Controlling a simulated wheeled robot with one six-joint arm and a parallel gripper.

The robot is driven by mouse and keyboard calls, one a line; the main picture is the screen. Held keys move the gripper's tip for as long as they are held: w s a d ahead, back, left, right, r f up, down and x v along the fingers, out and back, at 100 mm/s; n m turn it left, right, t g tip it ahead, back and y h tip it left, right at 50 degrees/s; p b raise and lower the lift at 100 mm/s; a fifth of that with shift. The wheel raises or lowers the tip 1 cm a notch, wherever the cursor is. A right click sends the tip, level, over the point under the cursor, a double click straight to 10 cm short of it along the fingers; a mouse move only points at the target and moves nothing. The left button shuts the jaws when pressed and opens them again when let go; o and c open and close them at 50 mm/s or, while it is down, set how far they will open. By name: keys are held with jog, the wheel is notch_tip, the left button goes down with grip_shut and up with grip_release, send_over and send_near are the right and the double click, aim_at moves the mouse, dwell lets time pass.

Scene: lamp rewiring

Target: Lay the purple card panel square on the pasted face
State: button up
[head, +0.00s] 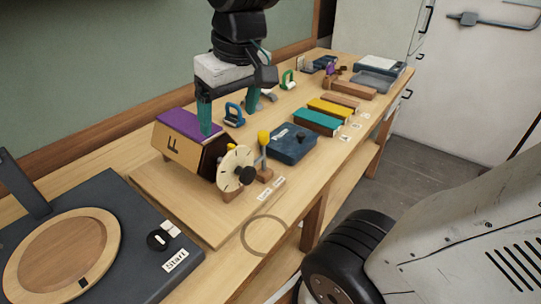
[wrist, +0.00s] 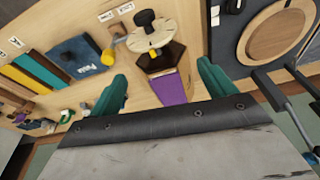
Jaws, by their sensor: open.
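The purple card panel (head: 186,123) lies on the upper face of a six-sided wooden drum (head: 180,147). It looks flat and roughly in line with that face's edges; any paste under it is hidden. In the wrist view the panel (wrist: 173,88) shows between the fingers, with the drum's dark hexagonal end (wrist: 160,58) beyond it. The gripper (wrist: 163,69) holds nothing visible.
A pale dial with a black knob (head: 245,175) stands at the drum's right end. A blue paste box (head: 292,143) and a yellow-tipped brush (head: 263,138) are to the right. A blue clamp (head: 234,115) stands behind. A turntable (head: 62,255) is at front left.

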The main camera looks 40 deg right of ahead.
jog(key=s+f, duration=0.3)
jog(key=s, duration=0.2)
jog(key=s+f+m+g, duration=0.1)
jog(key=s+f, duration=0.2)
jog(key=s, duration=0.2)
jog(key=shift+s+d+g, duration=0.3)
jog(key=shift+d, duration=0.15)
